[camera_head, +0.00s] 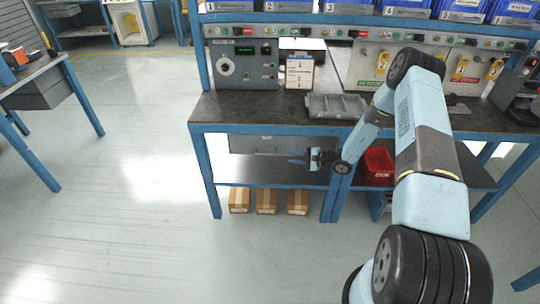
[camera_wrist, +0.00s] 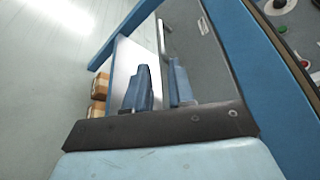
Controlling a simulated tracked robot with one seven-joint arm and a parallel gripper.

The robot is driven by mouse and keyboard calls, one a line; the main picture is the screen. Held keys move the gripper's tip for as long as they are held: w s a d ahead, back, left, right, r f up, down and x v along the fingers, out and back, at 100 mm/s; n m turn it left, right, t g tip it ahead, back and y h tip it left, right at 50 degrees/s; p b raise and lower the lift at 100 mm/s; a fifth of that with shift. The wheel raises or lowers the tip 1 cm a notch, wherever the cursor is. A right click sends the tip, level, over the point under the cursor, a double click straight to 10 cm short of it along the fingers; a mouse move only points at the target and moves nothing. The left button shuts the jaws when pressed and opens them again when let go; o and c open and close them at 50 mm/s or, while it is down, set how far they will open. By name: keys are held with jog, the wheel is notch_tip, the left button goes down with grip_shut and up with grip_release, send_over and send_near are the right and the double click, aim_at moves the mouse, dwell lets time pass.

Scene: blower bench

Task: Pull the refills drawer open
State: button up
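The grey refills drawer (camera_head: 255,145) hangs under the left part of the workbench top. It looks shut. In the wrist view its grey front (camera_wrist: 208,62) carries a small pale label and a thin bar handle (camera_wrist: 162,38). My gripper (camera_head: 296,161) is low in front of the drawer's right part. In the wrist view my gripper (camera_wrist: 160,68) has two blue fingers apart, with a gap between them. The near end of the handle lines up with this gap. I cannot tell whether a finger touches it; part of the handle is hidden.
The workbench top (camera_head: 240,108) carries a grey divided tray (camera_head: 336,106) above my gripper. A lower shelf (camera_head: 245,173) lies below the drawer, with cardboard boxes (camera_head: 266,200) under it. A red bin (camera_head: 377,165) stands to the right.

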aim_at(267, 154)
jog(key=x, duration=1.3)
jog(key=shift+a, duration=0.2)
jog(key=shift+c, duration=0.5)
grip_shut()
jog(key=shift+f, duration=0.1)
